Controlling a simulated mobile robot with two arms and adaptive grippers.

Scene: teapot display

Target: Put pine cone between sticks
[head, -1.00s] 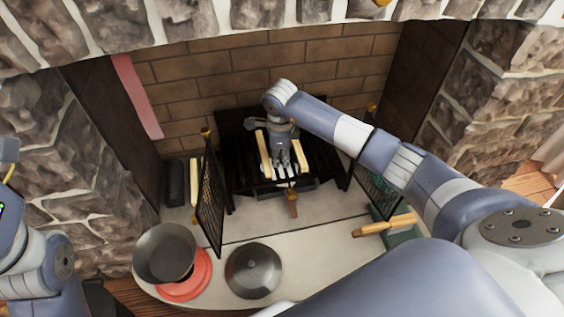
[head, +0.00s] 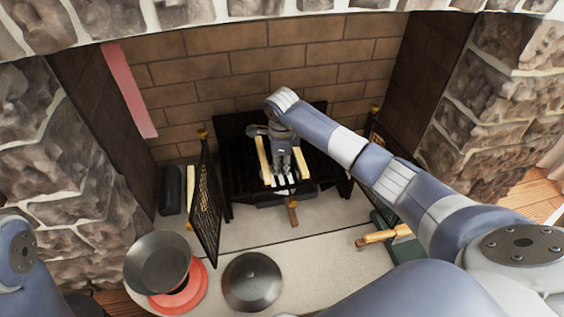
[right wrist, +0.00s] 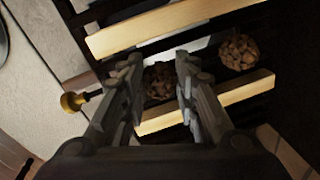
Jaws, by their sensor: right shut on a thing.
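Two pale wooden sticks lie on the dark grate, a left stick (head: 264,160) and a right stick (head: 299,160); in the right wrist view they are the upper stick (right wrist: 165,25) and the lower stick (right wrist: 215,102). My right gripper (head: 283,178) points down between them. It is shut on a pine cone (right wrist: 160,82), which shows between its fingers in the right wrist view and lies in the gap between the sticks. Another pine cone (right wrist: 240,51) sits on the grate between the sticks, beside the gripper. My left gripper is out of view.
A mesh screen (head: 206,205) stands open left of the grate (head: 236,180). A dark pan (head: 160,262) rests on a red dish (head: 190,290), beside a round grey lid (head: 252,282). A wooden handle (head: 385,236) lies at the right. Brick walls close the back.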

